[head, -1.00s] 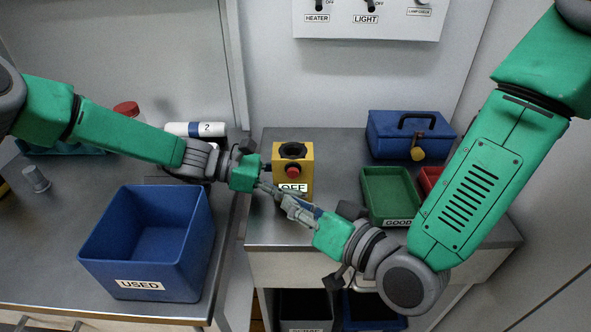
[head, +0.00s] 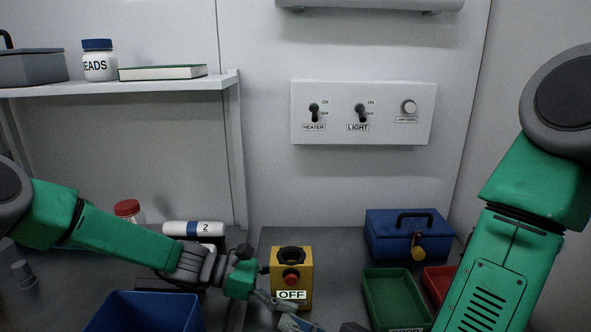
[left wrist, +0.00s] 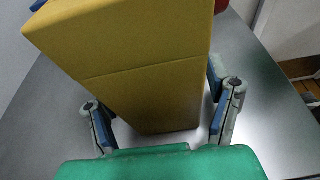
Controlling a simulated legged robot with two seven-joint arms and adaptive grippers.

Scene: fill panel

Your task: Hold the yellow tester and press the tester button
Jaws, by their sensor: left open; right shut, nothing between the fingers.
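The yellow tester (head: 304,268) stands upright on the metal counter. It has a dark round socket on top, a red button (head: 291,280) on its front and an OFF display (head: 291,295) below that. My left gripper (head: 264,284) is at the tester's left side. In the left wrist view the tester's yellow body (left wrist: 145,70) lies between the open fingers (left wrist: 165,108); I cannot tell whether they touch it. My right gripper (head: 288,320) is shut and empty, just below the tester's front at the bottom edge, partly cut off.
A green tray (head: 392,296), a red tray (head: 437,283) and a blue toolbox (head: 409,235) stand right of the tester. A blue bin (head: 144,312) is at the lower left. A switch panel (head: 362,138) is on the wall behind.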

